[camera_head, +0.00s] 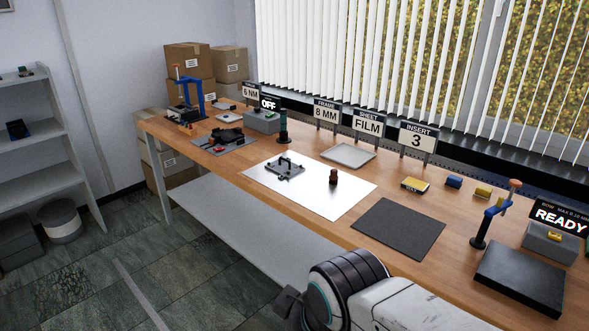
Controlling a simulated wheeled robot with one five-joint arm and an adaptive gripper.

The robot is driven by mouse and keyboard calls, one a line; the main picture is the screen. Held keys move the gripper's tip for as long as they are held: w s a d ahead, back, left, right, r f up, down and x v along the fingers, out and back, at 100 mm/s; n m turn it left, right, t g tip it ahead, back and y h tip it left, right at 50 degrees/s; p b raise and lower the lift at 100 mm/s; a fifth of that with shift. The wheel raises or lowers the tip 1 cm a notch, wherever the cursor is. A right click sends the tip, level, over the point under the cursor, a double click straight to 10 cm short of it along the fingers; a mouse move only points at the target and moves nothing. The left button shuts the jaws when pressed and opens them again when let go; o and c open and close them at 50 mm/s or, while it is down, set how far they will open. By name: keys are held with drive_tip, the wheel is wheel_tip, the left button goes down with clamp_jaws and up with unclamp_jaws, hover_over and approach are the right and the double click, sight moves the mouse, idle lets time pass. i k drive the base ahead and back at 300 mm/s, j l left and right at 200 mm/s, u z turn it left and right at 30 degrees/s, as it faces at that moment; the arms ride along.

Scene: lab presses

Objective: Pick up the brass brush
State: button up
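I cannot pick out the brass brush with certainty. A small dark brown upright object (333,176) stands on the white sheet in the middle of the bench; it is too small to tell whether it is the brush. My arm comes in at the lower right, in front of the bench's near edge. A dark part at its left end, likely my gripper (289,303), shows beside the round joint. Its fingers cannot be made out, nor whether it is open or holds anything. It is apart from the objects on the bench.
The wooden bench (225,168) carries a white sheet (335,203) with a dark fixture (285,167), a dark mat (399,228), a shallow tray (348,155), a blue press (186,98), a second press (490,220) and a black plate (521,278). Sign boards line the back.

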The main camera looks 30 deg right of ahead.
sight(333, 178)
drive_tip(key=i+u, duration=0.35)
drive_tip(key=i, duration=1.25)
drive_tip(key=i+l, duration=0.25)
drive_tip(key=i+l+u, duration=0.1)
drive_tip(key=i+l, duration=0.15)
drive_tip(key=l, duration=0.15)
drive_tip(key=i+l+u, duration=0.1)
drive_tip(key=l, duration=0.25)
drive_tip(key=i, duration=0.1)
